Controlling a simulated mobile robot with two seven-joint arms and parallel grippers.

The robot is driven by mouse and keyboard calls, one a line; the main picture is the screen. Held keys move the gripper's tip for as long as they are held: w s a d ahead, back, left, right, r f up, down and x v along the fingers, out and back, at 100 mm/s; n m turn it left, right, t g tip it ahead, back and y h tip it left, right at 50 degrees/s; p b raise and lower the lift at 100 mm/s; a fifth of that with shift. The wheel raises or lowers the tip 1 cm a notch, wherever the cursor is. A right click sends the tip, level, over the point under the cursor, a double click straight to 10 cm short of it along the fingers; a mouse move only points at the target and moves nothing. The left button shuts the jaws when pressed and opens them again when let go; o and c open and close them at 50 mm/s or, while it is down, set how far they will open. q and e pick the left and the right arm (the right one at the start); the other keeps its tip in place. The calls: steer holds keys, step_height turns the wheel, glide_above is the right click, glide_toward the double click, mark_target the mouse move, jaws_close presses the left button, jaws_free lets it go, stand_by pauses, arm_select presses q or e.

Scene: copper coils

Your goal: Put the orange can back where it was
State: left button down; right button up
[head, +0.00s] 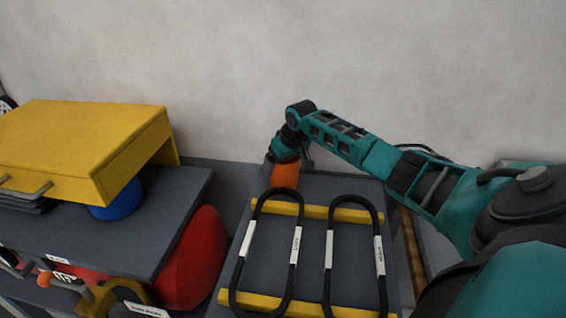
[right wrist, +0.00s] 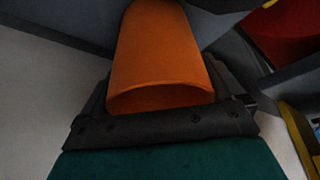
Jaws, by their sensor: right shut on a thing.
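The orange can (head: 285,176) is at the far left corner of the grey surface that carries the black loops. My right gripper (head: 287,160) is above it and shut on it; the fingers are mostly hidden in the head view. In the right wrist view the orange can (right wrist: 160,60) fills the middle, held between the dark jaws (right wrist: 160,120). I cannot tell whether the can's base touches the surface. My left gripper is not in view.
Two black loops (head: 296,245) with white labels lie on yellow bars (head: 320,211) in front of the can. To the left, a dark bench (head: 170,215) holds a yellow box-like stand (head: 80,140) and a blue round thing (head: 118,203). A red rounded thing (head: 195,262) sits below it.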

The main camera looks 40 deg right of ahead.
steer(key=o, duration=1)
steer(key=p+v, duration=0.1)
steer(key=v, duration=1.1)
steer(key=shift+a+r, duration=0.1)
steer(key=shift+r, duration=0.05)
steer(key=shift+w, duration=0.1)
